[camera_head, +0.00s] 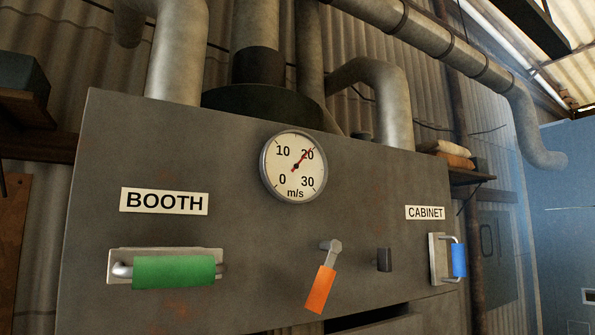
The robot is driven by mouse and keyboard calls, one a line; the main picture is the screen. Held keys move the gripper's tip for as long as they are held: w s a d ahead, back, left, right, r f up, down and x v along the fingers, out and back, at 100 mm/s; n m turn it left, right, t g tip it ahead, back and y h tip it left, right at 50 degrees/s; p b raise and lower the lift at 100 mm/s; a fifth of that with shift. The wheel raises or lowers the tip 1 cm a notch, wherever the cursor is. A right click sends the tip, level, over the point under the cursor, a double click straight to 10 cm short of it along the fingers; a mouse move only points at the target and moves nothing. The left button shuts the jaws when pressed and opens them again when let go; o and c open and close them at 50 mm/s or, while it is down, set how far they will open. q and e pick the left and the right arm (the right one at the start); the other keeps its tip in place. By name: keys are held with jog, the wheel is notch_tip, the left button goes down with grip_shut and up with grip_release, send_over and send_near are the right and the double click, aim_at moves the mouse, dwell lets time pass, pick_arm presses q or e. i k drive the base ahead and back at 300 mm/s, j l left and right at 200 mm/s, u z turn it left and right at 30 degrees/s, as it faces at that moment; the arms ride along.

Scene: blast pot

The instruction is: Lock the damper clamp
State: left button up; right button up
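An orange-handled lever (321,287), which looks like the clamp, sits low in the middle of the grey metal panel (240,240). Its metal pivot is at the top, and the orange grip hangs down and slightly left. A small black peg (384,260) sticks out to its right, apart from the lever. A green handle (174,271) lies horizontal under the BOOTH label (164,201). A blue handle (459,260) stands upright under the CABINET label (425,213). A round m/s gauge (293,166) has its red needle near 20. Neither gripper is in view.
Metal ducts (180,50) rise behind the panel. A dark opening is partly visible at the panel's bottom edge. A shelf (470,177) with folded cloths is at the right, and another shelf (35,122) with a dark box is at the left. The space before the panel looks clear.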

aim_at(383, 263)
jog(key=k+j, duration=0.4)
jog(key=k, duration=0.15)
jog(key=k+j, duration=0.35)
jog(key=k, duration=0.25)
